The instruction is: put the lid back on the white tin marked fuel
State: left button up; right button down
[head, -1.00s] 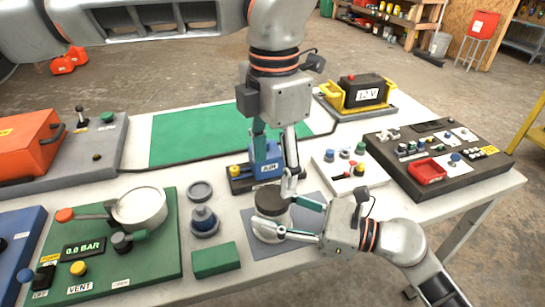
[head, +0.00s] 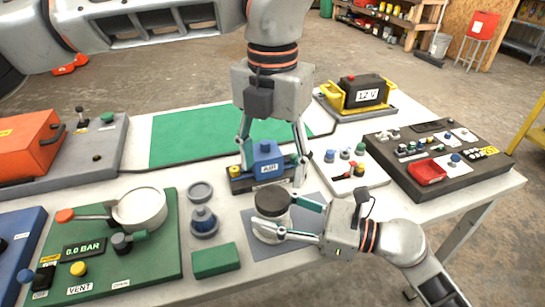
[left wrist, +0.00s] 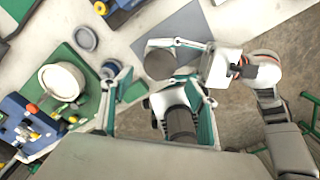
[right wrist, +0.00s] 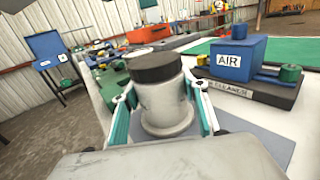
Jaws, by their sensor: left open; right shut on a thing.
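The white tin (head: 268,233) stands upright on a grey mat (head: 303,232), with the dark round lid (head: 272,203) on its top. In the right wrist view the lid (right wrist: 155,67) looks level on the tin (right wrist: 167,105). No fuel marking is readable. My right gripper (head: 300,219) is shut around the tin's body, one finger on each side. My left gripper (head: 271,172) is open and empty, above and behind the tin, in front of the blue AIR block in the picture. The left wrist view shows the lid (left wrist: 159,64) from above, between my right gripper's fingers.
The blue AIR block (head: 266,158) stands close behind the tin. A grey ring (head: 200,192), a dark-blue and grey fitting (head: 204,220) and a green block (head: 215,260) lie to the left. A white panel with knobs (head: 352,176) is at right.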

aim_at(272, 197)
pick_arm(q)
jog(key=shift+f, duration=3.6)
jog(key=c, duration=1.2)
jog(key=o, duration=1.4)
jog(key=shift+r, duration=0.1)
notch_tip(272, 197, up, 12)
jog(key=shift+f, duration=0.1)
pick_arm(e)
jog(key=c, duration=1.1)
grip_release()
